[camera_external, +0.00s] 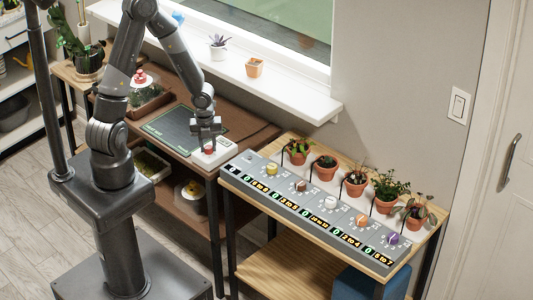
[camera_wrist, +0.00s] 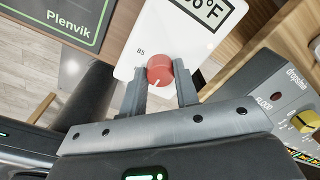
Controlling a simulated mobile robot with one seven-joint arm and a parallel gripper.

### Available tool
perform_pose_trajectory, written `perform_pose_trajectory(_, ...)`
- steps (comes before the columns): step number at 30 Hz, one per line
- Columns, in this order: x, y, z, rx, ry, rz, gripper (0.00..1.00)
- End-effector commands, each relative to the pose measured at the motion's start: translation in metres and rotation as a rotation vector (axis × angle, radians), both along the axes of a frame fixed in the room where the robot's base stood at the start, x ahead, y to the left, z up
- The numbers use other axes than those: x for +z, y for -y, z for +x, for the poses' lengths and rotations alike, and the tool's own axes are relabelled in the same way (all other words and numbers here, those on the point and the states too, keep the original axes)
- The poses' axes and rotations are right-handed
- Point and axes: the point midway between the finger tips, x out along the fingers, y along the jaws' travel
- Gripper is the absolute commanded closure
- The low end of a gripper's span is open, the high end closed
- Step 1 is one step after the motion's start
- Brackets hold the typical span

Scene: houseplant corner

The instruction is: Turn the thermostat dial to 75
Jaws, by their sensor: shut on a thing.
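The thermostat is a white panel (camera_wrist: 183,40) in the wrist view, with a display partly cut off at the top edge that shows "°F" and a digit. It also shows at the right end of the brown table in the outside view (camera_external: 202,160). Its red dial (camera_wrist: 160,77) has a short white mark pointing down in the wrist view. A small label, perhaps "85", is printed left of the dial. My gripper (camera_external: 208,144) points down at the thermostat, and its two fingers are shut on opposite sides of the red dial. The full display reading is out of view.
A dark green mat (camera_external: 175,125) lies left of the thermostat. A grey control panel (camera_external: 310,209) with several coloured knobs stands on the wooden bench to the right, with several potted plants behind it. The white windowsill (camera_external: 280,88) runs behind.

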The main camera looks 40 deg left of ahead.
Motion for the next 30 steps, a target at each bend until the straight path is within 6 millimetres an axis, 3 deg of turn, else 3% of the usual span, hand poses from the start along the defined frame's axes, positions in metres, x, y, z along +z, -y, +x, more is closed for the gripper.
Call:
perform_pose_trajectory(8, 0.0, 0.0, 0.001, 0.0, 0.002, -0.001, 0.95)
perform_pose_trajectory(9, 0.0, 0.0, 0.001, 0.0, 0.002, -0.001, 0.69)
perform_pose_trajectory(16, 0.0, 0.0, 0.0, 0.0, 0.001, -0.001, 0.51)
perform_pose_trajectory(25, 0.001, 0.0, 0.0, 0.001, 0.001, -0.001, 0.5)
perform_pose_trajectory(30, 0.012, -0.001, 0.001, 0.004, 0.003, -0.001, 0.5)
